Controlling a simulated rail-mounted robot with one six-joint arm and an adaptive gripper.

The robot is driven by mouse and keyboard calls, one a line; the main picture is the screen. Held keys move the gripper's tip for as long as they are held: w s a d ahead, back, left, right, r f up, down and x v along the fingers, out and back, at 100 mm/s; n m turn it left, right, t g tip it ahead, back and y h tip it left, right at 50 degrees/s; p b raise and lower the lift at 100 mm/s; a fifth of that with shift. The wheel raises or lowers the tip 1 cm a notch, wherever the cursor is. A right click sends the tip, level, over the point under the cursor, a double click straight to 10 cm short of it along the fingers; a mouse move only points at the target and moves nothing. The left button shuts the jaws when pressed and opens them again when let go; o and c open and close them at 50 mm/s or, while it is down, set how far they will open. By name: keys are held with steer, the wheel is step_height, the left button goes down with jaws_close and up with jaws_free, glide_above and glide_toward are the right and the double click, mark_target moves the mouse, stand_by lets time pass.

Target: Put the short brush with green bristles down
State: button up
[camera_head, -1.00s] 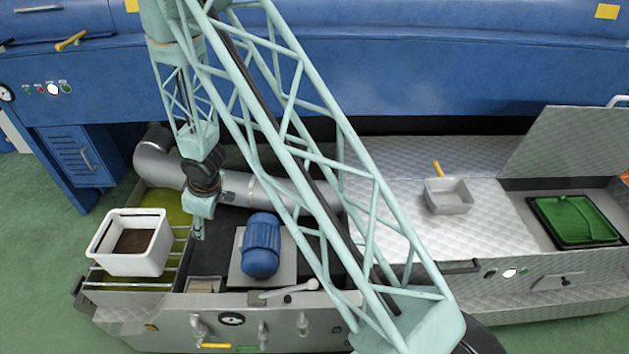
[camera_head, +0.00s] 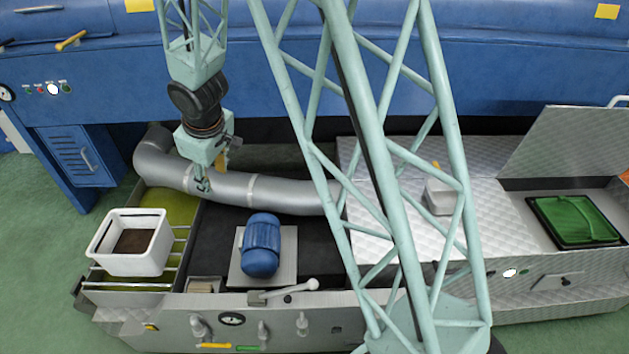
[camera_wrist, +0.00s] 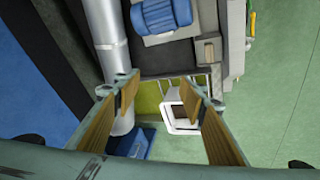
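I cannot make out a short brush with green bristles for certain in either view. A small green strip (camera_head: 248,348) and a yellow strip (camera_head: 214,346) show low on the front of the steel machine, too small to identify. My gripper (camera_head: 203,184) is raised over the grey pipe at the left of the machine. In the wrist view my gripper (camera_wrist: 158,84) has its two tan-padded fingers wide apart, with nothing held between them.
A white bin (camera_head: 103,236) with a brown inside stands at the left end. A blue motor (camera_head: 261,246) sits right of it. A thick grey pipe (camera_head: 290,194) runs behind. A grey box (camera_head: 440,200) and green tray (camera_head: 580,218) are at right.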

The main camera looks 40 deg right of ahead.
steer(key=s+d+r+m, duration=0.2)
steer(key=s+r, duration=0.6)
steer(key=r, duration=0.2)
steer(key=s+d+r+m, duration=0.1)
steer(key=s+d+r, duration=0.2)
steer(key=s+r, duration=0.6)
steer(key=s+r+m, duration=0.1)
steer(key=s+r, duration=0.2)
steer(key=s, duration=0.6)
steer(key=s+a+r+m, duration=0.1)
steer(key=s+r, duration=0.2)
steer(key=s, duration=0.6)
steer(key=s+r+m, duration=0.1)
steer(key=s+r, duration=0.3)
steer(key=s, duration=0.5)
steer(key=shift+a+m, duration=0.3)
steer(key=shift+m, duration=0.1)
step_height(320, 180, down, 7)
steer(key=b, duration=0.7)
